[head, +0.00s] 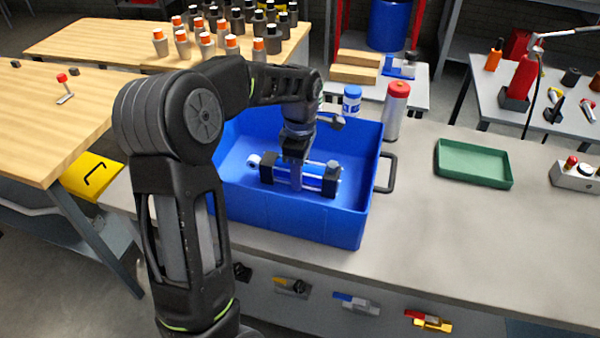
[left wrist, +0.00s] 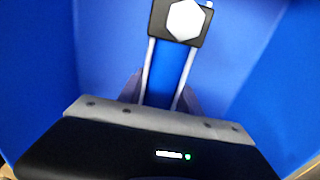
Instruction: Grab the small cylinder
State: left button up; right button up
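The small cylinder (head: 318,188) lies in the blue bin (head: 300,222). It has a blue body, silver rods and black end blocks. One end block with a white hexagonal face shows in the left wrist view (left wrist: 180,22). My left gripper (head: 296,178) points down into the bin over the cylinder's middle, with a grey finger in front of its near side. In the left wrist view the gripper's fingers (left wrist: 160,97) lie on both sides of the body. Whether they press on it I cannot tell. My right gripper is not in view.
The bin's walls stand around the gripper. A blue-capped jar (head: 352,101) and a grey, red-topped canister (head: 396,110) stand behind it. A green tray (head: 474,163) sits to the right. The grey bench (head: 440,225) between is clear.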

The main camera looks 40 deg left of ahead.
pick_arm(q)
grip_shut()
dwell(0.4)
jog(key=shift+w+r, duration=0.1)
jog(key=shift+r, duration=0.1)
jog(key=shift+r, duration=0.6)
notch_tip(320, 180, up, 9)
jog(key=shift+f, duration=0.15)
dwell(0.5)
